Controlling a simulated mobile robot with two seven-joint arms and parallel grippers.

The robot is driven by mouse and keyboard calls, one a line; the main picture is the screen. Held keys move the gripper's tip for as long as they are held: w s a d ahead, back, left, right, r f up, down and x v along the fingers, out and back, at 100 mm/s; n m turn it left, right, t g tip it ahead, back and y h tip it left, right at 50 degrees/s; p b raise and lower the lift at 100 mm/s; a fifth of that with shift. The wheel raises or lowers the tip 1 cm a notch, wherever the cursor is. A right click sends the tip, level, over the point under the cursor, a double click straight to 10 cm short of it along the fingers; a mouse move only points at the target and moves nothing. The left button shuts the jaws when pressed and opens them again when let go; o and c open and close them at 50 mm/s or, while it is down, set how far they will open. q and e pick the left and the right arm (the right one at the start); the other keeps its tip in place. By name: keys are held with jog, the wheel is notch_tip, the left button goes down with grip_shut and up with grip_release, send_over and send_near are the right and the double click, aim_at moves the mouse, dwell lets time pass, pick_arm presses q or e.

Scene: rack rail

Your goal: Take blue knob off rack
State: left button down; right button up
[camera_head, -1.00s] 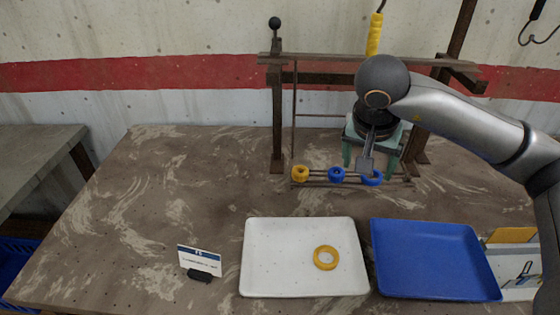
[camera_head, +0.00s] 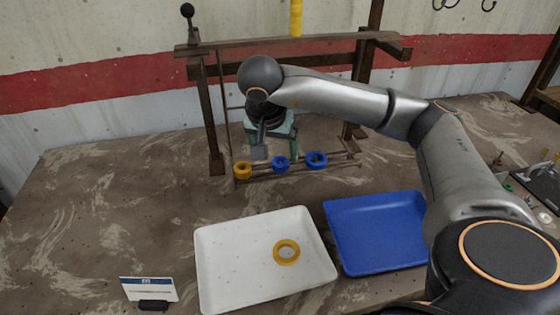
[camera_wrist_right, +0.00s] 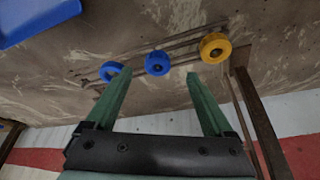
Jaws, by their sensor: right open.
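The low rack (camera_head: 343,162) of thin rails holds a yellow knob (camera_head: 242,171) at its left end, a blue knob (camera_head: 281,163) in the middle and another blue knob (camera_head: 316,159) to its right. My right gripper (camera_head: 262,152) is above and behind the rack, near the middle blue knob. In the right wrist view, its green fingers (camera_wrist_right: 159,74) are spread and empty. The middle blue knob (camera_wrist_right: 157,63) shows just beyond and between the fingertips; contact cannot be told. The other blue knob (camera_wrist_right: 111,71) shows near the left fingertip, the yellow knob (camera_wrist_right: 215,48) beyond the right one.
A white tray (camera_head: 225,285) with a yellow ring (camera_head: 287,252) inside stands in front of the rack. An empty blue tray (camera_head: 375,235) is to its right. A brown frame (camera_head: 216,120) stands around the rack. A small sign (camera_head: 149,290) stands at front left.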

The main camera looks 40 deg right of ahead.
aim_at(280, 162)
jog(key=x, duration=0.5)
jog(key=shift+d+r, duration=0.15)
jog(key=shift+d, duration=0.25)
grip_shut()
